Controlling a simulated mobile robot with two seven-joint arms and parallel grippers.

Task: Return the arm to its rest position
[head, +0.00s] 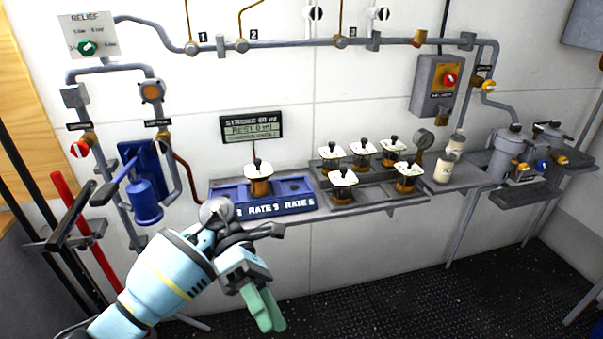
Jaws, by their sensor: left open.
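My left arm (165,280) comes in from the lower left, pale blue with a yellow band and a grey wrist. My left gripper (264,312) has green fingers that point down, in front of and below the shelf edge. It is open, and I see nothing between its fingers. The fingers overlap in this view, so the gap hardly shows. My right gripper is not in view.
Behind the wrist, a blue rate tray (297,206) holds one white-topped amber valve (258,180). A grey rack (373,195) with several similar valves is to its right. A blue pump (145,200) and red and black levers (72,205) stand left. The dark floor (400,295) is clear.

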